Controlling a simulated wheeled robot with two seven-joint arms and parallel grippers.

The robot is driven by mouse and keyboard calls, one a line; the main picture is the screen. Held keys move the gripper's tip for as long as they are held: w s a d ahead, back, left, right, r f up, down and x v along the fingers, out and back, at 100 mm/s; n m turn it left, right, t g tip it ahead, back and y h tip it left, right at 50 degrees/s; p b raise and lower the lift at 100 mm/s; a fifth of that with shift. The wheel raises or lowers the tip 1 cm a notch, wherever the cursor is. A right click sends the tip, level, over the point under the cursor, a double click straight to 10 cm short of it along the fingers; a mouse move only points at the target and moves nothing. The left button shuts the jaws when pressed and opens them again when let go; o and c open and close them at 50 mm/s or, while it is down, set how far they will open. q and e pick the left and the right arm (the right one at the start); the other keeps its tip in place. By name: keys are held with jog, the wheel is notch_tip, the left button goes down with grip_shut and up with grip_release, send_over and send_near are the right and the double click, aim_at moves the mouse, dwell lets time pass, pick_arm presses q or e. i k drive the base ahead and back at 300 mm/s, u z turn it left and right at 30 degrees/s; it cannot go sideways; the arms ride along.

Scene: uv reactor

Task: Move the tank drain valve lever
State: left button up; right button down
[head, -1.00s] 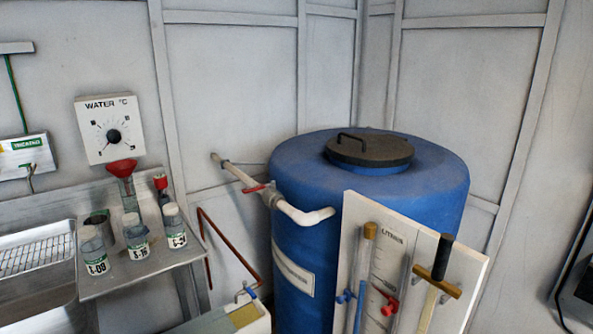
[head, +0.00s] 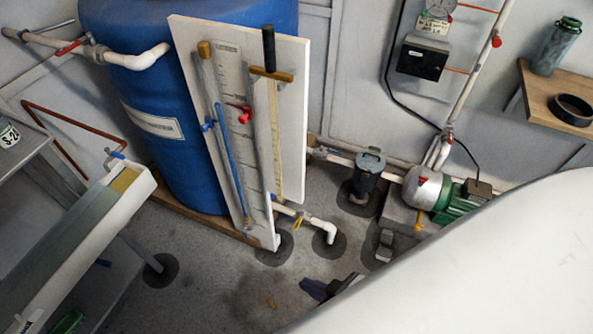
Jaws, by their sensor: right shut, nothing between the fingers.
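A small yellow valve lever (head: 297,222) sits on the white pipe (head: 318,224) low at the foot of the blue tank (head: 160,130), just right of the white gauge board. I take it as the drain valve lever. My right gripper (head: 327,288) shows only in part as a dark purple and black piece over the floor, below and right of the lever and apart from it. It is shut and empty. My large white arm hides the rest of it. My left gripper is not in view.
The white gauge board (head: 207,60) stands in front of the tank. A dark filter pot (head: 368,172) and a green and silver pump (head: 435,190) stand to the right. A white trough (head: 135,195) is at left. Grey floor (head: 210,270) is open below the board.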

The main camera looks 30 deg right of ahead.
aim_at(299, 220)
jog(key=u, duration=0.05)
jog(key=k, duration=0.3)
jog(key=z, duration=1)
jog(key=i, duration=0.7)
jog(key=u, duration=0.15)
